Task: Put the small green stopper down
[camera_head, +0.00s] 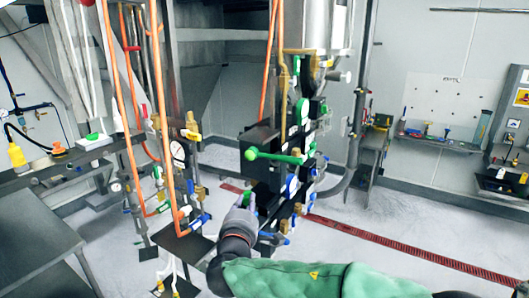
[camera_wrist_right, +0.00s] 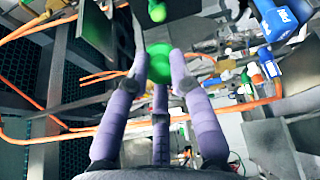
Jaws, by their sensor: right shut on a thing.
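My right gripper (camera_head: 246,198) reaches up from the bottom of the head view, at the end of a green-sleeved arm, in front of the pipe and valve assembly. In the right wrist view its purple fingers (camera_wrist_right: 160,70) are closed around the small green stopper (camera_wrist_right: 160,58). The stopper sits between the fingertips, and its lower part is partly hidden by them. My left gripper is in neither view.
A green valve handle (camera_head: 275,156) sticks out just above my right gripper. Orange hoses (camera_head: 165,120) hang to its left. A grey table (camera_head: 35,240) stands at the left. A wall shelf (camera_head: 440,142) with small items is at the right. The floor at the right is mostly clear.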

